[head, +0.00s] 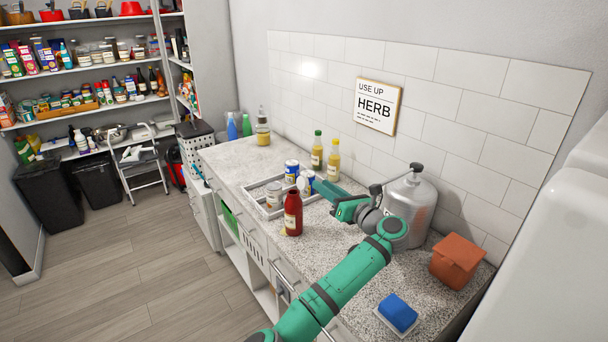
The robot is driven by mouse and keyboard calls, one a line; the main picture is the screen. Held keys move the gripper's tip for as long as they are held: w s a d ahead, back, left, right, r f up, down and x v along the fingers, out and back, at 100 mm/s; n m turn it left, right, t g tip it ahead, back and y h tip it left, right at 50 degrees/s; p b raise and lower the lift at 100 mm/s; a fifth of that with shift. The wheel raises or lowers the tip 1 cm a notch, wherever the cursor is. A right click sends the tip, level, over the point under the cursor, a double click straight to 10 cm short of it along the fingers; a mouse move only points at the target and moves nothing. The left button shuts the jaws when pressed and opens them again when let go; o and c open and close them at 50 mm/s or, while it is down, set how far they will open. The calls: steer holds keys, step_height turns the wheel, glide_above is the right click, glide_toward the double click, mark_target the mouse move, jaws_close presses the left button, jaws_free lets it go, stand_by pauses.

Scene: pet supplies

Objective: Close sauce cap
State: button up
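A red sauce bottle (293,214) with a pale label stands upright on the granite counter, near its front edge. A small whitish round piece (301,184) shows at the bottle's top and looks like its raised cap, but it is too small to be sure. My gripper (316,185) reaches in from the right, its end just right of the bottle's top. I cannot tell whether it touches the cap. Its fingers are too small and partly merged with the things behind to show whether they are open or shut.
A grey divided tray (252,193) with cans and a jar lies behind the bottle. Two sauce bottles (333,160) stand near the tiled wall. A metal canister (412,207), an orange box (457,262) and a blue sponge (398,312) are to the right.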

mark_target(305, 173)
steer(key=x, duration=1)
steer(key=shift+a, duration=0.1)
jaws_close()
